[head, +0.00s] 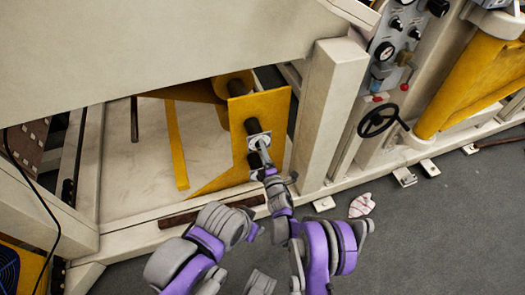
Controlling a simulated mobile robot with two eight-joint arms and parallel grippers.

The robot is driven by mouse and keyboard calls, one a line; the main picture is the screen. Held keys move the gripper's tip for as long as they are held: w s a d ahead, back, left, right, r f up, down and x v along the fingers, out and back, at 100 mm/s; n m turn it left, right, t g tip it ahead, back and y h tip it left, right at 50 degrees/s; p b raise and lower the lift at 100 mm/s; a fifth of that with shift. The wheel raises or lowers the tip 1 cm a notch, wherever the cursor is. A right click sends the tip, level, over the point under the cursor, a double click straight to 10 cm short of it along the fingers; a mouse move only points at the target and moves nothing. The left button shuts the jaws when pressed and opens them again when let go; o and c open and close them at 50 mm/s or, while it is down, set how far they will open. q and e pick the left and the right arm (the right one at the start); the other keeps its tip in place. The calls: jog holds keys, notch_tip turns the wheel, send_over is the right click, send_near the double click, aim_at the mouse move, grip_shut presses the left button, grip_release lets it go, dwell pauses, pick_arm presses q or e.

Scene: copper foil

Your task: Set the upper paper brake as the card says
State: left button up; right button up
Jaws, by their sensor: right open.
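A yellow bracket plate (274,104) stands in the opening of the machine, below the large beige cover. A black knob (252,125) sits on its upper part, with a small pale square plate (255,138) just below it. I cannot read any marking or card there. My right gripper (264,158) reaches up to the bracket, its tips at or just in front of the pale plate. It is open; whether it touches anything is unclear. Another dark knob shows partly behind it. My left arm is low in the middle; its gripper is not clearly visible.
A control panel with a gauge (385,50) and a black handwheel (378,120) stand right of the beige post (330,115). A crumpled cloth (361,205) lies on the grey floor. A brown bar (212,211) lies along the lower frame.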

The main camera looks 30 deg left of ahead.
jog(key=v, duration=1)
jog(key=shift+s+d, duration=0.25)
jog(key=shift+d, duration=0.1)
